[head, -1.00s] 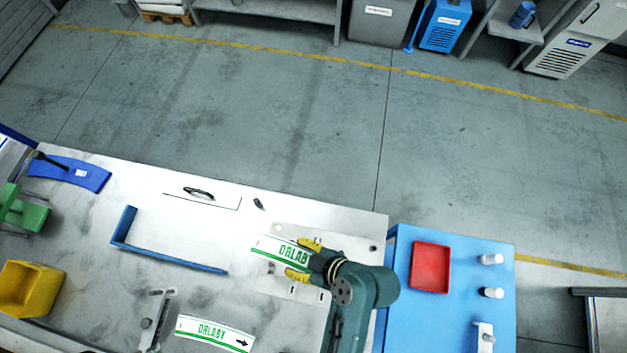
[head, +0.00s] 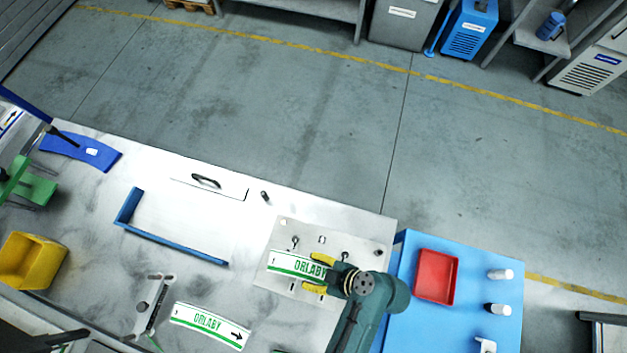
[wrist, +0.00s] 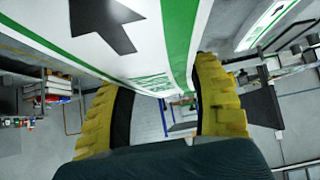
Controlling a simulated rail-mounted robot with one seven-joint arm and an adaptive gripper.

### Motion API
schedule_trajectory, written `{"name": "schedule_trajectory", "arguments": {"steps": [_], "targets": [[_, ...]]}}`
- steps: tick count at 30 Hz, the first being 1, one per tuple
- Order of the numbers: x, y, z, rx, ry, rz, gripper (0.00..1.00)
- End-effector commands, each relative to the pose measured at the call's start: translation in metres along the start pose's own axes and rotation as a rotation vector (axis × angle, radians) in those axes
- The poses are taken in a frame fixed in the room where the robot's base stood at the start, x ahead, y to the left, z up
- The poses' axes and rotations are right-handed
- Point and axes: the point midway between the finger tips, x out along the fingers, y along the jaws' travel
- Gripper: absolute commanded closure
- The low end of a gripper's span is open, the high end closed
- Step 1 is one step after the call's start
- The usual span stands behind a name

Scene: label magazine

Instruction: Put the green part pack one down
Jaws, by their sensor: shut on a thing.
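My gripper (head: 318,273) has yellow fingers and is shut on the right end of a white label pack with green stripes and ORLABY lettering (head: 285,263). In the wrist view the green part pack (wrist: 150,35) fills the space between the fingers, with a dark arrow on its face. The pack is over the near-left part of a pale plate with small posts (head: 355,241). I cannot tell whether it touches the plate. A second, similar ORLABY pack (head: 200,323) lies on the table in front, to the left.
The metal table (head: 90,215) carries a blue angled rail (head: 175,247), a grey bracket (head: 150,308), a yellow bin (head: 30,262) and a blue curved piece (head: 85,150). To the right, a blue stand (head: 475,310) holds a red tray (head: 437,277) and white posts.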

Motion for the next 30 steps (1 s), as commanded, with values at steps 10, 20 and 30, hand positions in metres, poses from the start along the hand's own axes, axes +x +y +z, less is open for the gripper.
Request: {"name": "schedule_trajectory", "arguments": {"steps": [10, 20, 30], "targets": [[0.006, 0.0002, 0.0058, 0.0, 0.001, 0.0, 0.79], [0.0082, 0.0001, 0.0081, 0.001, 0.0, 0.0, 0.19], [0.007, 0.0, 0.0068, 0.001, 0.0, 0.0, 0.11]]}}
